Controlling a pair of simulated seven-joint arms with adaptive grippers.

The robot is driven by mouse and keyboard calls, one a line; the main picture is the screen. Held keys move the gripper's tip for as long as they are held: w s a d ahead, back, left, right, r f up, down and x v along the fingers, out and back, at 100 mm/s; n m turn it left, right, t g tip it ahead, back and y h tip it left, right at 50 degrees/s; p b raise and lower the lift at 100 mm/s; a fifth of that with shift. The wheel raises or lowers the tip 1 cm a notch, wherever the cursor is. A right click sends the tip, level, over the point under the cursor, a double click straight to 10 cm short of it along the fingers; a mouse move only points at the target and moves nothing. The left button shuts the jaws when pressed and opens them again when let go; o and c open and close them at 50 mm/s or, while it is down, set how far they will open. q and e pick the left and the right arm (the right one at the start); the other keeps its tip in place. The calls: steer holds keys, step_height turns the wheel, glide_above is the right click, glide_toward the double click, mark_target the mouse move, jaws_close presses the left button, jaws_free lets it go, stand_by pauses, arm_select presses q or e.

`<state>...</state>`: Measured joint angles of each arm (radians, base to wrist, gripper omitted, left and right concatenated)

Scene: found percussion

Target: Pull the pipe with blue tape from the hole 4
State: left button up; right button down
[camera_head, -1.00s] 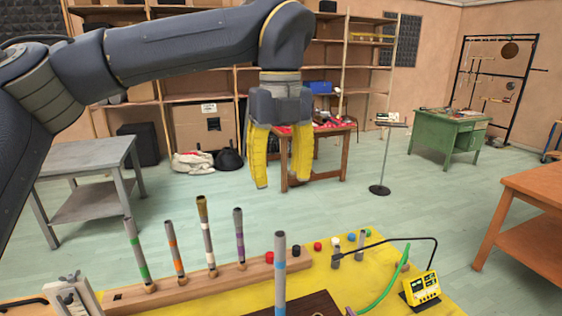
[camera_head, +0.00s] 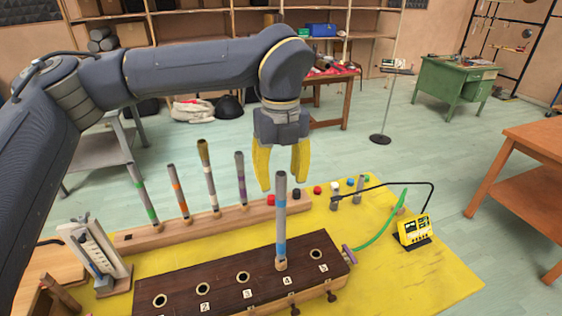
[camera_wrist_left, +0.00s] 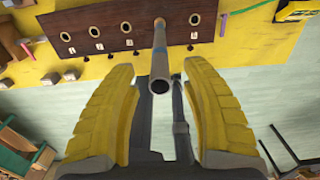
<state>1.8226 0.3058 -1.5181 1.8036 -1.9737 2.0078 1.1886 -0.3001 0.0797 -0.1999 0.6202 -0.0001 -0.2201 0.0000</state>
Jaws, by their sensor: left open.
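The pipe with blue tape (camera_head: 281,222) is grey and stands upright in hole 4 of the dark wooden block (camera_head: 219,288) in the head view. My left gripper (camera_head: 281,186) has yellow fingers, points down and is open. It is close to the top of the pipe, with nothing held. In the left wrist view the pipe (camera_wrist_left: 159,67) rises from the block (camera_wrist_left: 100,35), its open end near the gap between the spread fingers (camera_wrist_left: 166,72). I cannot see my right gripper.
Behind the block, a wooden rail (camera_head: 200,228) holds several taped pipes. A yellow meter (camera_head: 413,230) with a green tube (camera_head: 380,232) sits at right. Coloured knobs lie near the mat's far edge. Bare yellow mat (camera_head: 425,283) shows at the front right.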

arm_select(q)
steer(key=shift+f, duration=0.45)
steer(key=shift+c, duration=0.4)
jaws_close()
steer(key=shift+r, duration=1.6)
steer(key=shift+r, duration=1.4)
